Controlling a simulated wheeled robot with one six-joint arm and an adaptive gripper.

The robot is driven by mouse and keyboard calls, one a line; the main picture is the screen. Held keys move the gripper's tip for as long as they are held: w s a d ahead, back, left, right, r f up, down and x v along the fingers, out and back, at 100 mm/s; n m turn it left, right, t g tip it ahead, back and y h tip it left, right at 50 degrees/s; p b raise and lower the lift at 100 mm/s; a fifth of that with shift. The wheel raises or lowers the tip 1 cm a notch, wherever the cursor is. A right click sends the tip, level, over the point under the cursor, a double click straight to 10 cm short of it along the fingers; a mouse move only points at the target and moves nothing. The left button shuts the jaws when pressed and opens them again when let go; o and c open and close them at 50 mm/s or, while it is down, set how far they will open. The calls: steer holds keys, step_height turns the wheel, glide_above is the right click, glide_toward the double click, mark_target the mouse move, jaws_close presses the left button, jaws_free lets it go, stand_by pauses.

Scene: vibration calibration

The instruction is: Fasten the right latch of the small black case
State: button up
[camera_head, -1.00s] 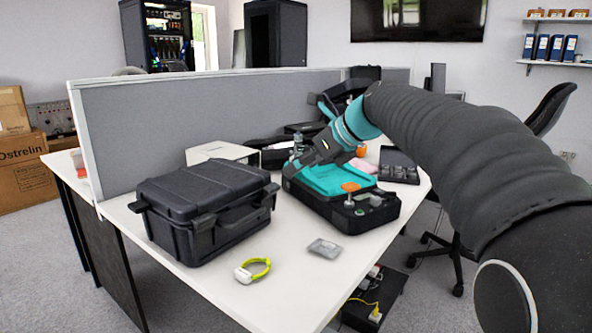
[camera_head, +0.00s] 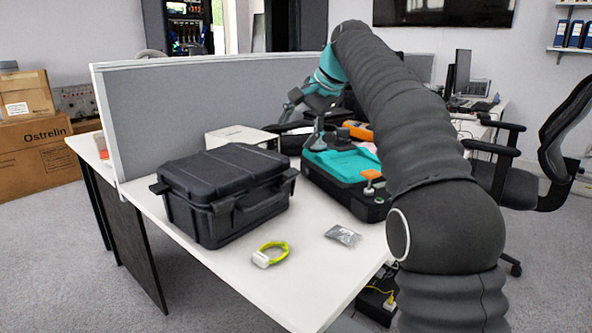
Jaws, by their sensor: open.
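The black case (camera_head: 225,182) stands closed-lidded on the white table, left of centre. Dark latch parts stick out at its left corner (camera_head: 159,187) and right corner (camera_head: 290,176); whether either is fastened is too small to tell. My gripper (camera_head: 304,118) is open and seems empty, up behind the case and to its right, above the far part of the table. It is apart from the case, and its fingertips are small and partly lost against dark things behind.
A teal and black device (camera_head: 345,165) stands right of the case, partly behind my arm. A grey partition (camera_head: 200,105) runs behind. The table's front is mostly clear.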

mark_target(290, 172)
steer(key=s+d+r+n+g+h, duration=0.1)
steer(key=s+d+r+n+h, duration=0.2)
steer(key=n, duration=1.3)
steer(key=shift+n+y, duration=0.3)
steer(key=shift+y, duration=0.2)
steer(key=x, duration=0.4)
steer(key=b+x, duration=0.1)
steer(key=x, duration=0.4)
steer(key=s+b+x, duration=0.1)
steer(key=x, duration=0.3)
steer(key=shift+w+d+f, duration=0.1)
steer(key=shift+w+f, duration=0.05)
steer(key=shift+f, duration=0.35)
steer(key=c, duration=1.2)
steer(key=shift+o, duration=0.2)
steer(key=shift+w+a+r+g+h+p, duration=0.2)
steer(key=shift+r+g+h+p, duration=0.15)
steer(key=shift+p, duration=0.4)
steer(key=shift+w+a+f+g+h, duration=0.15)
steer(key=shift+g+h, duration=0.15)
steer(key=shift+h, duration=0.15)
steer(key=shift+w+a+g+h, duration=0.15)
steer(key=shift+g+h, duration=0.1)
steer(key=shift+h, duration=0.15)
steer(key=shift+s, duration=0.1)
